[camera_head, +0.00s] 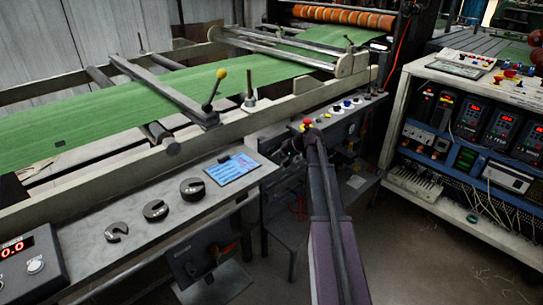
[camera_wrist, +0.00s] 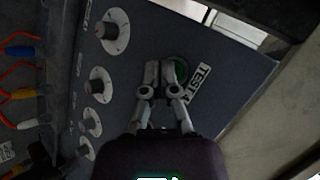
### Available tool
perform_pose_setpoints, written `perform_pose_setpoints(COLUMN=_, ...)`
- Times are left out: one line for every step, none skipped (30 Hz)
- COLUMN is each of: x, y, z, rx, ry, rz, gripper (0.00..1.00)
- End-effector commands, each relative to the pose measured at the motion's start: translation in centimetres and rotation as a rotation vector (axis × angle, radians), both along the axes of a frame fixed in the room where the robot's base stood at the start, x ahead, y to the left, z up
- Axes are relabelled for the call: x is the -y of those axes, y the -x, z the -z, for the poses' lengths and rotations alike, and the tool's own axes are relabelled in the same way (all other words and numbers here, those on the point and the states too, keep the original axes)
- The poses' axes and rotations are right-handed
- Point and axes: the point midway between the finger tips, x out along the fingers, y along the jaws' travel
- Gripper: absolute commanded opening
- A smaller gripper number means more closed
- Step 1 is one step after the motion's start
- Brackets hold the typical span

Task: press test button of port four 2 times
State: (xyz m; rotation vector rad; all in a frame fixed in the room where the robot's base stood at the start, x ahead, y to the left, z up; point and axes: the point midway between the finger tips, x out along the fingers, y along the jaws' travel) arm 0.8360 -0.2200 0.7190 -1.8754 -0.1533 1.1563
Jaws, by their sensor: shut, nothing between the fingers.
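In the wrist view a green round button (camera_wrist: 181,70) sits on a dark panel (camera_wrist: 225,50), beside a white label reading TEST (camera_wrist: 199,85). My gripper (camera_wrist: 158,70) is shut and empty, its fingertips just left of the button and partly covering its edge. I cannot tell whether the fingertips touch the button or the panel. In the head view my gripper (camera_head: 291,146) is small and dark by the machine's front panel, mostly hidden by my arm. No port number can be read clearly.
Several grey knobs (camera_wrist: 110,31) stand out from the panel left of my gripper. Plugged cables, including a blue one (camera_wrist: 20,51), lie farther left. A red button (camera_head: 307,123) is near my gripper. A rack of instruments (camera_head: 470,125) stands at right.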

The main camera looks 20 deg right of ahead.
Motion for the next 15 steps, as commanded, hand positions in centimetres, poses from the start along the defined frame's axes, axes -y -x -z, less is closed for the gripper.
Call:
perform_pose_setpoints(x=-0.05, y=0.25, z=0.0, rx=-0.001, ry=0.0, rz=-0.001, gripper=0.0)
perform_pose_setpoints(x=-0.02, y=0.38, z=0.0, rx=-0.001, ry=0.0, rz=-0.001, gripper=0.0)
perform_pose_setpoints(x=0.03, y=0.53, z=0.0, rx=-0.001, ry=0.0, rz=-0.001, gripper=0.0)
perform_pose_setpoints(x=0.08, y=0.65, z=0.0, rx=-0.001, ry=0.0, rz=-0.001, gripper=0.0)
perform_pose_setpoints(x=0.13, y=0.76, z=0.0, rx=-0.001, ry=0.0, rz=-0.001, gripper=0.0)
perform_pose_setpoints(x=0.18, y=0.9, z=0.0, rx=-0.001, ry=0.0, rz=-0.001, gripper=0.0)
perform_pose_setpoints(x=0.21, y=0.98, z=0.01, rx=-0.001, ry=0.0, rz=-0.001, gripper=0.0)
perform_pose_setpoints(x=0.24, y=1.05, z=0.01, rx=-0.001, ry=0.0, rz=-0.001, gripper=0.0)
perform_pose_setpoints(x=0.27, y=1.12, z=0.0, rx=-0.001, ry=0.0, rz=-0.001, gripper=0.0)
perform_pose_setpoints(x=0.28, y=1.16, z=0.01, rx=-0.001, ry=0.0, rz=-0.001, gripper=0.0)
perform_pose_setpoints(x=0.29, y=1.18, z=0.01, rx=-0.001, ry=0.0, rz=-0.001, gripper=0.0)
perform_pose_setpoints(x=0.31, y=1.18, z=0.0, rx=-0.001, ry=0.0, rz=-0.001, gripper=0.0)
perform_pose_setpoints(x=0.31, y=1.18, z=0.0, rx=-0.001, ry=0.0, rz=-0.001, gripper=0.0)
perform_pose_setpoints(x=0.31, y=1.18, z=0.0, rx=-0.001, ry=0.0, rz=-0.001, gripper=0.0)
perform_pose_setpoints(x=0.31, y=1.18, z=0.0, rx=-0.001, ry=0.0, rz=-0.001, gripper=0.0)
